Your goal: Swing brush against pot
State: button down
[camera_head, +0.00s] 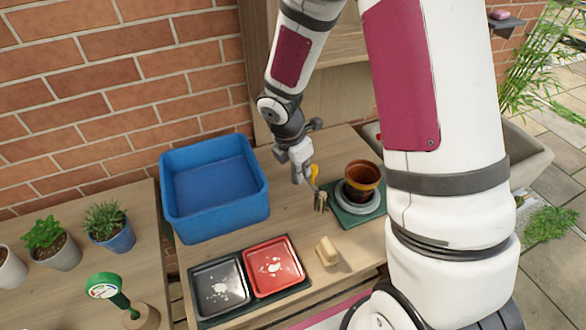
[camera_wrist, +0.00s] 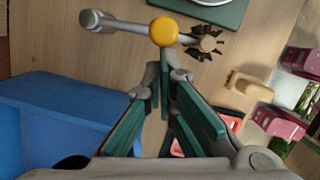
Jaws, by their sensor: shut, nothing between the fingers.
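A brown-orange pot (camera_head: 362,176) stands upright on a grey saucer (camera_head: 350,205) on a green mat (camera_head: 342,218), at the right of the bench. Beside it on the left is a brush with dark bristles (camera_head: 320,201), topped by a yellow knob (camera_head: 314,171). In the wrist view, the brush (camera_wrist: 205,44) sits at the end of a grey arm (camera_wrist: 128,23) with the yellow knob (camera_wrist: 164,31) on it. My gripper (camera_head: 298,177) is shut and empty, close to the knob on its left. In the wrist view, my fingers (camera_wrist: 168,80) converge below the knob; contact is unclear.
A blue bin (camera_head: 215,185) stands at the left rear of the bench. A black tray (camera_head: 220,287) and a red tray (camera_head: 273,266) lie in front. A pale block-like item (camera_head: 327,251) lies right of them. Potted plants (camera_head: 108,226) stand on the left table.

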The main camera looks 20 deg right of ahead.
aim_at(316, 172)
jog(key=d+n, duration=0.1)
jog(key=d+n+p, duration=0.2)
jog(key=n, duration=0.1)
jog(key=shift+s+d+t+y, duration=0.3)
jog(key=shift+s+d+t, duration=0.05)
jog(key=shift+d+t, duration=0.05)
jog(key=shift+d, duration=0.25)
jog(key=shift+w+d+p, duration=0.2)
jog(key=shift+d+p, duration=0.15)
jog(key=shift+d, duration=0.2)
